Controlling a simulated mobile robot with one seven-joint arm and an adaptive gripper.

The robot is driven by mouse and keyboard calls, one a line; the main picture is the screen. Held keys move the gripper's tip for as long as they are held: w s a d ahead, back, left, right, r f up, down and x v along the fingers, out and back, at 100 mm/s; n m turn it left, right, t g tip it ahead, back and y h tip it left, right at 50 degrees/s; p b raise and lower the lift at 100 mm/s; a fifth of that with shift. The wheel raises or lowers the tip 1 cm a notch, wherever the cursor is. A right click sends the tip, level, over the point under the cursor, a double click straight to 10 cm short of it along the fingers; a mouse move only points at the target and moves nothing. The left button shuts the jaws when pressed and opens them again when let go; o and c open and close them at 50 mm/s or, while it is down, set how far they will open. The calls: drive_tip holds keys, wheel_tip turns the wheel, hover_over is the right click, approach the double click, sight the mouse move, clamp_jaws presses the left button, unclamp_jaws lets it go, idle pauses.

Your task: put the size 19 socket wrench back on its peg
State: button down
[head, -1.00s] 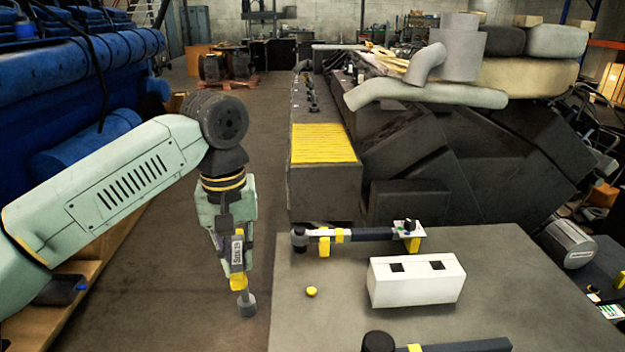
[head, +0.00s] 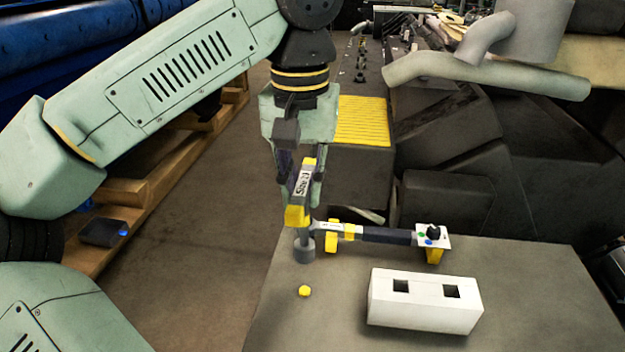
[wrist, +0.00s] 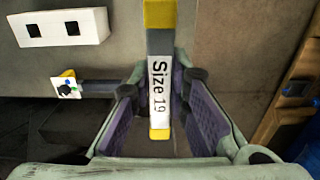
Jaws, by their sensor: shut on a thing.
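My gripper (head: 297,180) is shut on the size 19 socket wrench (head: 304,215), a grey tool with yellow bands and a white label. It hangs nearly upright, with its grey socket end lowest. In the wrist view, the label on the wrench (wrist: 159,85) reads "Size 19" between my two fingers. The socket end appears over the left part of the grey table top; its exact height is unclear. A small yellow stub (head: 304,290) is on the table just below it in the picture. I cannot tell if this is the peg.
Another dark-handled tool (head: 385,236) lies on yellow supports at the table's back edge, close right of the held wrench. A white block with two square holes (head: 425,303) stands on the grey table (head: 540,290). Open floor lies left of the table.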

drive_tip(key=b, duration=0.5)
hover_over(303, 246)
wheel_tip(303, 246, down, 6)
drive_tip(key=shift+w+f, duration=0.15)
drive_tip(key=shift+f+b, duration=0.35)
drive_tip(key=shift+f, duration=0.2)
drive_tip(key=shift+f, duration=0.1)
drive_tip(key=shift+f+b, duration=0.65)
drive_tip(key=shift+f, duration=0.45)
drive_tip(key=c, duration=1.5)
unclamp_jaws()
drive_tip(key=shift+o, duration=0.3)
